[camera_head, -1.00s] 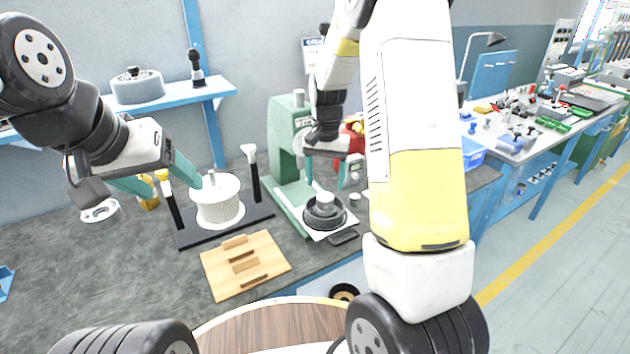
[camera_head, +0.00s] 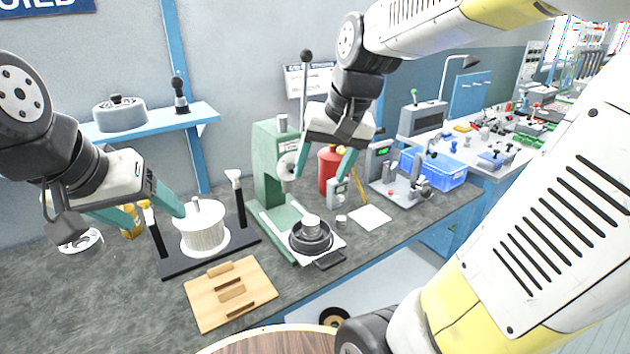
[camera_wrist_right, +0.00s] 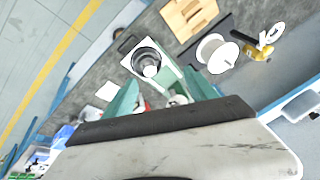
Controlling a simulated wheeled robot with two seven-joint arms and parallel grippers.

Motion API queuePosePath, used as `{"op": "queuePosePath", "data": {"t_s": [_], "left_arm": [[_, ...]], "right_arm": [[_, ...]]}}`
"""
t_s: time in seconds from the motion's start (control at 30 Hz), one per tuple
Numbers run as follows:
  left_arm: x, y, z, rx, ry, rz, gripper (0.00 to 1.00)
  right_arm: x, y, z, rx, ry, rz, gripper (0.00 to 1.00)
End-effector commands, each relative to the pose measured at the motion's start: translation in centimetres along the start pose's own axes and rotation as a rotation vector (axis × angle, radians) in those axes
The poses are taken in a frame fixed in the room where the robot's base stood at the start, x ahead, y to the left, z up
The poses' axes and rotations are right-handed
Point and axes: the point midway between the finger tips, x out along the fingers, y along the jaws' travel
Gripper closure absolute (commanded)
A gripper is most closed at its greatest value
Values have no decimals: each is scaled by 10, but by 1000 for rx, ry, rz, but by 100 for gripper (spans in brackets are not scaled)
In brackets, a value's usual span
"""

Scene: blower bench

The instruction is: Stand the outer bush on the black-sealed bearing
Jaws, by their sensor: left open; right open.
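A dark round part (camera_head: 310,239) sits on the pale plate of the green press, with a short silver cylinder (camera_head: 310,225) standing in its middle. Both show in the right wrist view, the dark part (camera_wrist_right: 138,58) around the silver cylinder (camera_wrist_right: 150,70). I cannot tell for sure which of them is the outer bush or the black-sealed bearing. A smaller silver cylinder (camera_head: 341,221) stands to the right. My right gripper (camera_head: 322,176) is open and empty above the press plate. My left gripper (camera_head: 158,221) is open beside the white ribbed rotor, at its left.
The green press (camera_head: 268,165) has a tall lever. The white rotor (camera_head: 203,230) stands on a black base with two posts. A wooden block tray (camera_head: 215,305) lies in front. A white sheet (camera_head: 370,217) and a blue bin (camera_head: 445,168) are to the right. Bare bench lies at left.

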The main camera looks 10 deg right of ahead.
Motion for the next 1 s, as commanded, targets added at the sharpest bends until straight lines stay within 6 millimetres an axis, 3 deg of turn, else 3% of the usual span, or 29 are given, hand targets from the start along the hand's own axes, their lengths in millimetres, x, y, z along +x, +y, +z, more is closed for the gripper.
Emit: {"op": "queuePosePath", "data": {"t_s": [0.1,0.33,1.0], "left_arm": [[0,0,0,0,0,0,31],[0,0,0,0,0,0,31],[0,0,0,0,0,0,31]], "right_arm": [[-22,-2,37,-81,90,-24,34],[-34,-3,76,-180,183,-27,34],[-34,-3,81,-193,195,-26,34]]}}
